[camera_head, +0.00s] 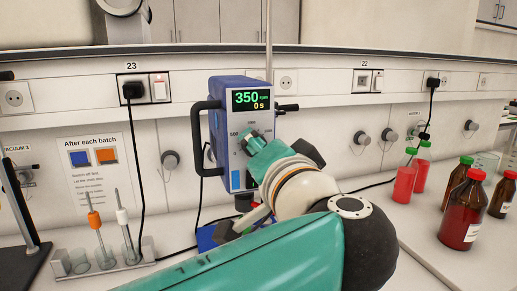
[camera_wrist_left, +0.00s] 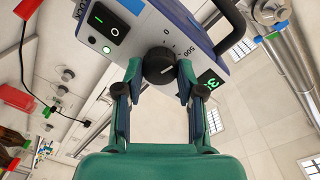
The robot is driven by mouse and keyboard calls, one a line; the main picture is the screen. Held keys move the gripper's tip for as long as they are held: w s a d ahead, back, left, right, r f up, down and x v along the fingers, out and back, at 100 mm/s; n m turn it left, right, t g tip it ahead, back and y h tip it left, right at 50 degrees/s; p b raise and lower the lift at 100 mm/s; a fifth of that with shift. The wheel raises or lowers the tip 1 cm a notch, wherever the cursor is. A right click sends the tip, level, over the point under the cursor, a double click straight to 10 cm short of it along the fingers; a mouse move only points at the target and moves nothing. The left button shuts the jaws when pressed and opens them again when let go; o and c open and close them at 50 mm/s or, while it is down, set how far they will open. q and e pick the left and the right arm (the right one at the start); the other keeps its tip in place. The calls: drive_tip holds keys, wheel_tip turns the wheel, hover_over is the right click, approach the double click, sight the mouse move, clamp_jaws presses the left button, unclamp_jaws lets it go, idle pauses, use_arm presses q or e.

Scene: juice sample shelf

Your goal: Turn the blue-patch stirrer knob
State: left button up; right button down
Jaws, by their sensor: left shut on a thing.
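The stirrer (camera_head: 217,120) is a blue box with a grey-white front and a black side handle. Its green display (camera_head: 251,100) reads 350 rpm and 0 s. A small blue patch (camera_head: 235,180) shows low on its front. The black knob (camera_wrist_left: 158,66) sits on a scale with 0 and 500 marks in the left wrist view. My left gripper (camera_wrist_left: 158,72) is shut on the knob, one finger on each side. In the head view my left gripper (camera_head: 262,143) and wrist cover the knob and the lower front.
A rack (camera_head: 105,268) with two electrodes stands at left. Red bottles (camera_head: 405,180) with green caps and brown bottles (camera_head: 462,220) stand at right. A black cable hangs from the socket (camera_head: 145,89) marked 23. A metal rod (camera_head: 268,40) rises behind the stirrer.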

use_arm(q)
drive_tip(key=shift+d+m+p, duration=0.1)
drive_tip(key=shift+m+p, duration=0.25)
drive_tip(key=shift+m, duration=1.15)
drive_tip(key=shift+f, duration=0.1)
drive_tip(key=o, duration=1.1)
drive_tip(key=shift+d, duration=0.1)
drive_tip(key=shift+o, duration=0.2)
drive_tip(key=shift+s, duration=0.1)
drive_tip(key=v, duration=1.1)
drive_tip(key=shift+s, duration=0.35)
